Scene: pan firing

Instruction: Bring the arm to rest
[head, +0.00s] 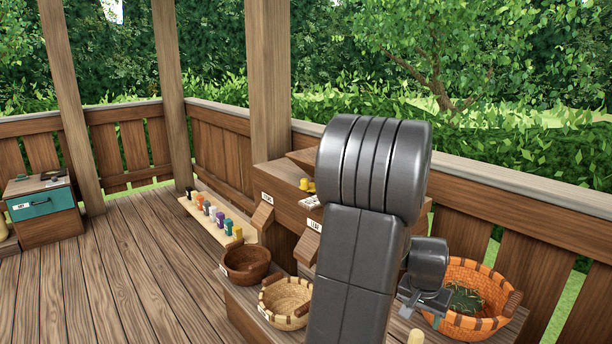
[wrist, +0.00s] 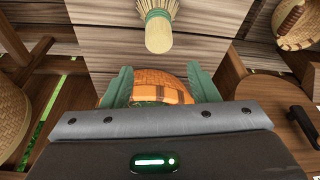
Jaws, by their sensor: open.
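My gripper (wrist: 157,78) is open, with its two green fingers spread apart and nothing between them in the wrist view. In the head view my dark grey arm rises through the middle and bends down on the right, where my gripper (head: 425,300) hangs beside the orange basket (head: 486,278). Part of the orange basket (wrist: 160,78) shows behind and below the fingers in the wrist view. A bundled straw brush (wrist: 158,25) lies beyond the fingertips, apart from them. My arm hides part of the bench in the head view.
A brown bowl (head: 246,265) and a pale woven basket (head: 287,303) stand left of my arm. A board with several coloured jars (head: 217,214) lies behind them. A teal-drawer cabinet (head: 36,206) is far left. Wooden railings enclose the deck; its left floor (head: 120,285) is clear.

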